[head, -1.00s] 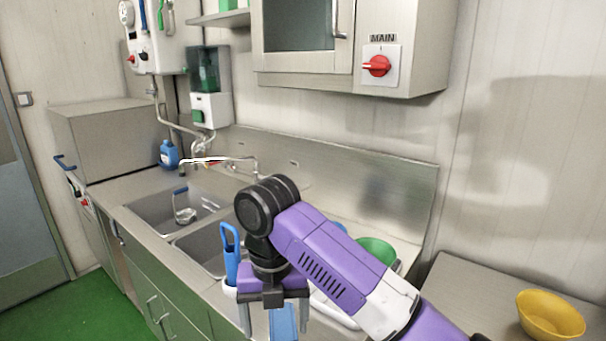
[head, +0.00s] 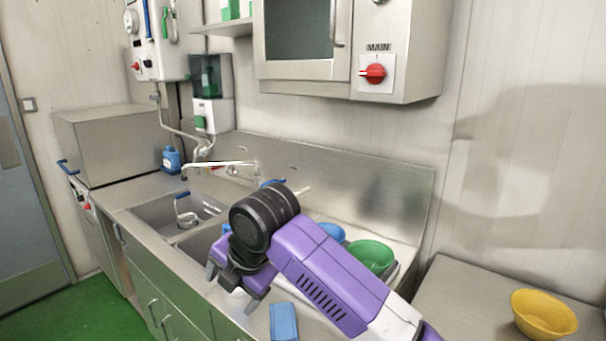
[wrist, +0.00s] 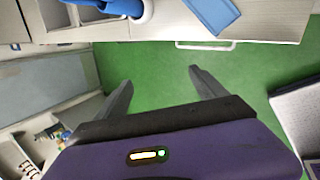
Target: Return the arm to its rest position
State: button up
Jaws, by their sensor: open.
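My purple arm and black wrist reach over the counter beside the sink in the head view. My gripper (head: 233,283) points down and to the left near the counter's front edge, its fingers spread and nothing visible between them. In the wrist view my gripper (wrist: 158,90) shows two grey fingers wide apart, with only green floor between them. The arm covers part of the right sink basin and the counter behind it.
A blue block (head: 284,322) lies on the counter close to my gripper. A green bowl (head: 371,255) and a blue bowl (head: 332,232) stand behind the arm. A yellow bowl (head: 544,314) is on the right table. The left sink basin (head: 160,217) is clear of the arm.

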jog(key=a+m+t+y, duration=0.2)
jog(key=a+m+y, duration=0.2)
jog(key=a+m, duration=0.1)
jog(key=s+d+f+m+t+h, duration=0.2)
jog(key=s+d+m+t, duration=0.4)
jog(key=s+d+m, duration=0.45)
jog(key=s+d+f+m+t+h, duration=0.25)
jog(key=s+d+m+t, duration=0.5)
jog(key=d+m, duration=0.6)
jog(key=s+d+f+g+h, duration=0.1)
jog(key=s+d+f, duration=0.1)
jog(key=s+d, duration=0.3)
jog(key=s+d+f+m+g+h, duration=0.1)
jog(key=s+d, duration=0.4)
jog(key=s, duration=0.9)
jog(key=s+d+f+g+h, duration=0.2)
jog(key=s+d+f+g, duration=0.1)
jog(key=s, duration=0.6)
jog(key=shift+s+d+m, duration=0.25)
jog(key=shift+d+m, duration=0.05)
jog(key=shift+d, duration=0.6)
